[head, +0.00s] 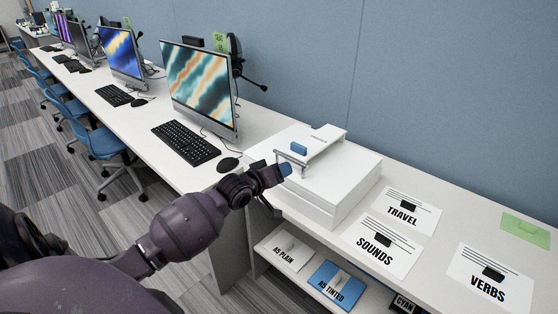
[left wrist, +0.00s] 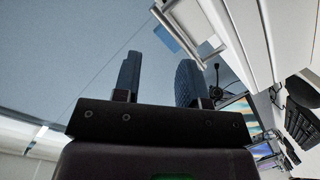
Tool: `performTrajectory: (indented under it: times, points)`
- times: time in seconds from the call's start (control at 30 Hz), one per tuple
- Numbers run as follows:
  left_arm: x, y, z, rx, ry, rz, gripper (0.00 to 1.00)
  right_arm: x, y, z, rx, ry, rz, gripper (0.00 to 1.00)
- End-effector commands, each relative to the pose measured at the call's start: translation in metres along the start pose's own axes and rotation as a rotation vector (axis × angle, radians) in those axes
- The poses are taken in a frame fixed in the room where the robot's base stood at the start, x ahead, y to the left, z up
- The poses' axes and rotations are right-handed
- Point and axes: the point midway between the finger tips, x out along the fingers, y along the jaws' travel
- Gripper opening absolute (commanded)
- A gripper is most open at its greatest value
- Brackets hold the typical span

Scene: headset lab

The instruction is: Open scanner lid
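The scanner (head: 345,190) is a white box on the desk, with a smaller white raised part (head: 325,139) on top. A thin grey bar handle (head: 292,158) runs along the front of that part. The lid looks down and shut. My left gripper (head: 285,169) is at the scanner's front left, close to the handle. In the left wrist view its two dark fingers (left wrist: 160,72) stand apart with nothing between them. White scanner parts (left wrist: 190,22) show beyond the fingertips there. I cannot tell whether a finger touches the handle. My right gripper is out of view.
A mouse (head: 229,163), keyboard (head: 185,143) and monitor (head: 200,85) stand left of the scanner. Labelled sheets, TRAVEL (head: 408,209), SOUNDS (head: 382,243) and VERBS (head: 490,277), lie to its right. A lower shelf holds a blue AS TINTED item (head: 338,283). A blue wall (head: 440,90) stands behind.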

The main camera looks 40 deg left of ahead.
Motion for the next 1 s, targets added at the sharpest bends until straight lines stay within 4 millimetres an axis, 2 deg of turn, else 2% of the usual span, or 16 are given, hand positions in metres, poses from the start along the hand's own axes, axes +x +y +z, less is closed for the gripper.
performTrajectory:
  times: [0.03, 0.1, 0.2, 0.4, 0.67, 0.77, 1.0]
  points:
    - [0.003, -0.005, -0.009, -0.107, 0.003, -0.001, 0.39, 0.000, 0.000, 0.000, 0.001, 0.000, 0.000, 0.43]
    - [0.004, -0.013, -0.014, -0.275, 0.002, -0.007, 0.39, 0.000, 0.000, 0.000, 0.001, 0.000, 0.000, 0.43]
    - [0.004, -0.022, -0.014, -0.507, -0.004, -0.014, 0.39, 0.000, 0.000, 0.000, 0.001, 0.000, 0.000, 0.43]
    - [0.004, -0.023, -0.011, -0.812, -0.012, -0.008, 0.39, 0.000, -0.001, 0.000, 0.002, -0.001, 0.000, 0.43]
    - [0.010, -0.023, -0.011, -0.900, -0.011, -0.008, 0.39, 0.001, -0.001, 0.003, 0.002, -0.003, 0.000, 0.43]
    - [0.020, -0.023, -0.010, -0.898, -0.012, -0.009, 0.39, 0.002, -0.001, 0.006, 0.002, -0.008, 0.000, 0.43]
    - [0.057, -0.024, -0.008, -0.896, -0.013, -0.010, 0.39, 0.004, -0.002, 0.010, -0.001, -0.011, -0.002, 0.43]
